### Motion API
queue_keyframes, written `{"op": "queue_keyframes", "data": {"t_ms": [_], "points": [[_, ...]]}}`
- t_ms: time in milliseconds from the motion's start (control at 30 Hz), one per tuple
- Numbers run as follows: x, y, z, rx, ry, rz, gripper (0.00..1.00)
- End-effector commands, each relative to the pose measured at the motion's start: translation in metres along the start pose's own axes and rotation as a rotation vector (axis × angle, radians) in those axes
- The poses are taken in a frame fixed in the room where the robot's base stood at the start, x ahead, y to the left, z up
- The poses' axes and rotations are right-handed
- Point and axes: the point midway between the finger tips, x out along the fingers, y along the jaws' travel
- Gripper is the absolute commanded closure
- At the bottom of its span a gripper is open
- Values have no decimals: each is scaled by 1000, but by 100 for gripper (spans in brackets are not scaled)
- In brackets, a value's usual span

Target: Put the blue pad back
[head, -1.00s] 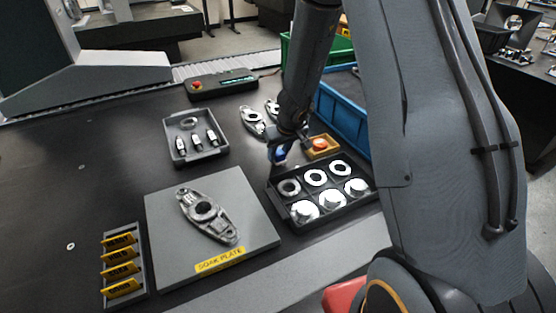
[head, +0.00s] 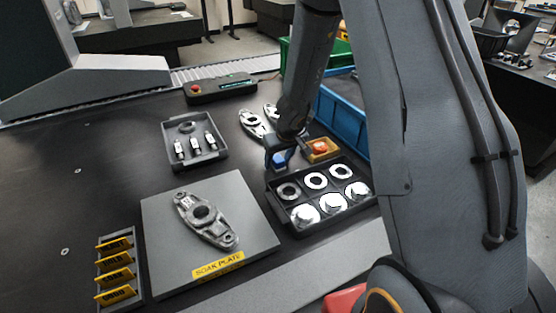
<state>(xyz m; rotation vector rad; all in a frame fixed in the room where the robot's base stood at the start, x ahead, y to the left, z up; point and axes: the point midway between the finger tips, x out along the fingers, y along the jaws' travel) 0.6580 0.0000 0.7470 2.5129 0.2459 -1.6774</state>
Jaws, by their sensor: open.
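A small blue pad (head: 279,160) shows at the lower end of my arm, just behind the black parts tray. My gripper (head: 288,148) is open, low over the table, with the pad at its left side. The dark gripper hides part of the pad. I cannot tell whether the pad touches a finger or rests on the table. A small yellow tray (head: 332,155) holding a round orange-red piece (head: 320,147) sits just right of my gripper.
The black parts tray (head: 291,228) holds several metal rings and round parts. A soak plate (head: 160,225) carries a metal casting (head: 206,217). A grey tray (head: 170,139) with small parts stands left. A blue bin (head: 340,122) is behind right. Bare table lies at left.

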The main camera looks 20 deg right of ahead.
Motion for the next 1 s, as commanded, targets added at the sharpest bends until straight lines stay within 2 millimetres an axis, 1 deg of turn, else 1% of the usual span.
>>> {"op": "queue_keyframes", "data": {"t_ms": [267, 600, 700, 800, 1000], "points": [[-5, 0, -1, 0, -1, 0, 51], [-77, 0, -2, -1, 1, 0, 51], [-95, 0, -2, -2, 2, 1, 51], [-109, 0, -2, -2, 1, 1, 51], [-124, -1, 0, 0, -1, -2, 51]]}}
